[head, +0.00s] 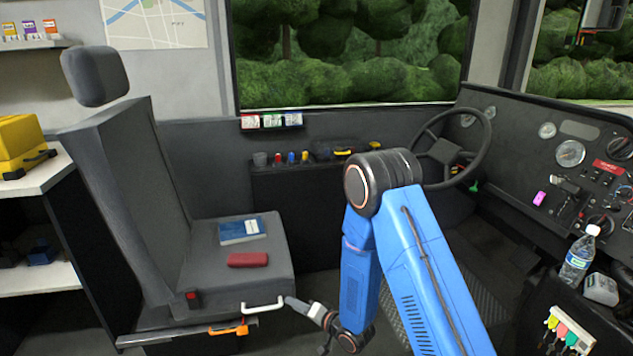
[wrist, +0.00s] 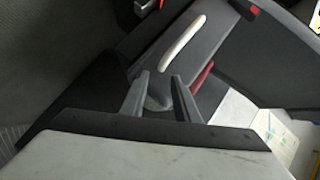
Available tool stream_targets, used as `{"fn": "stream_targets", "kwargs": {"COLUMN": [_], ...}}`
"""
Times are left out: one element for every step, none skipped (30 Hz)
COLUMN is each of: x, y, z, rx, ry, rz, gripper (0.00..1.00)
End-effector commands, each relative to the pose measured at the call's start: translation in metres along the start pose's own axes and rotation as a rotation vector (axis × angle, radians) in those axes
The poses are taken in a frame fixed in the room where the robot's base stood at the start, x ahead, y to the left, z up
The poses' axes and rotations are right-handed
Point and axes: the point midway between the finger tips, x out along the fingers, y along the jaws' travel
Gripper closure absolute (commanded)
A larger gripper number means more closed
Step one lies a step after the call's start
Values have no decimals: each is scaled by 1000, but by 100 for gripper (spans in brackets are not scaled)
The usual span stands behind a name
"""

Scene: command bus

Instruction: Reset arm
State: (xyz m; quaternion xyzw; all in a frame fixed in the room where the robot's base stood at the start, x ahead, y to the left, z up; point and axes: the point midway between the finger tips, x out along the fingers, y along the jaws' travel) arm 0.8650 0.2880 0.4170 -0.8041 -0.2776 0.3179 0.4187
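My blue arm (head: 420,270) reaches down beside the driver's seat, its wrist low near the seat's front edge. My gripper (head: 293,302) is beside the right end of the white handle (head: 263,305) under the seat cushion; I cannot tell from the head view whether it touches. In the wrist view my gripper (wrist: 159,77) has its two grey fingers apart with nothing visibly held between them. The white handle (wrist: 183,40) lies beyond the fingertips there.
The seat (head: 205,268) carries a blue book (head: 242,230) and a red case (head: 248,260). An orange-handled item (head: 228,328) is below the seat's side. The steering wheel (head: 485,150) and dashboard (head: 570,125) are right of my arm. A water bottle (head: 577,258) stands on the right console.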

Motion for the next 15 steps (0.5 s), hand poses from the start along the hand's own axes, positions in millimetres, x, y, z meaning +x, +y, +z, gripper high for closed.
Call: {"fn": "stream_targets", "kwargs": {"x": [-4,-7,-11,-14,-18,-23,-27,-31,-37,-42,-47,-54,-59,-64,-72], "y": [-7,-9,-12,-14,-16,-19,-22,-24,-26,-28,-30,-33,-36,-38,-40], "z": [-14,-21,-31,-38,-45,-54,-60,-67,-76,-82,-88,-96,-103,-109,-116], "rx": [-26,-43,-63,-80,-95,-116,-130,-144,-162,-176,-189,-206,-218,-230,-245], "ry": [11,16,22,26,29,33,37,41,45,48,50,53,56,58,60], "rz": [20,35,58,74,90,113,129,146,169,186,203,225,242,260,282], "gripper": [72,72,72,72,72,72,72,72,72,72,72,72,72,72,72]}}
